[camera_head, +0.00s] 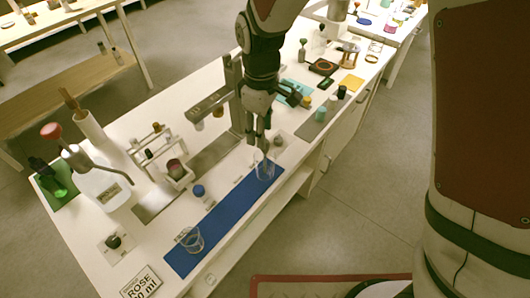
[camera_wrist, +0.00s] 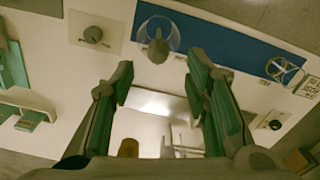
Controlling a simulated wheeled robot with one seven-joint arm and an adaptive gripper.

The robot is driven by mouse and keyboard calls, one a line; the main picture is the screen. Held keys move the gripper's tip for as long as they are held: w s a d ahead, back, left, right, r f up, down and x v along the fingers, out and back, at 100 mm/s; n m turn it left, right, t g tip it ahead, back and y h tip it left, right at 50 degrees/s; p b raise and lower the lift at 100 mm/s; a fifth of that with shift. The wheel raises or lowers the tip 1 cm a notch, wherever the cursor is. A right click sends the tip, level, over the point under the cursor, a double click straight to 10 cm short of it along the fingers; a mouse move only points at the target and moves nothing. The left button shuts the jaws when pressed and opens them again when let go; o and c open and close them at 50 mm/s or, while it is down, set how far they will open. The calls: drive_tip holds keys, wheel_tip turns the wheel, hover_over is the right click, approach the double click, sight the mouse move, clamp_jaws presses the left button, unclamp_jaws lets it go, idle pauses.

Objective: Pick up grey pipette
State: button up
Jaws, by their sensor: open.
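In the wrist view a grey, bulb-topped thing that looks like the grey pipette (camera_wrist: 157,47) stands in or beside a clear glass beaker (camera_wrist: 168,27) at the edge of the blue mat. My gripper (camera_wrist: 158,72) is open, its two fingers on either side below the bulb in the picture, with nothing visible between them. In the head view my gripper (camera_head: 262,143) points down just above the clear beaker (camera_head: 265,169) at the mat's far end. There the pipette is hard to tell from my fingers.
The blue mat (camera_head: 228,212) runs along the table's front edge. A second glass beaker (camera_head: 191,241) stands at its near end. A small blue jar (camera_head: 198,191) sits beside the mat. A metal stand (camera_head: 234,90) rises close to my arm. A ROSE label (camera_head: 141,284) lies at the near corner.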

hover_over(265, 158)
drive_tip(key=f, duration=0.4)
drive_tip(key=shift+w+a+f, duration=0.1)
drive_tip(key=shift+w+f, duration=0.1)
drive_tip(key=shift+w, duration=0.1)
drive_tip(key=c, duration=0.8)
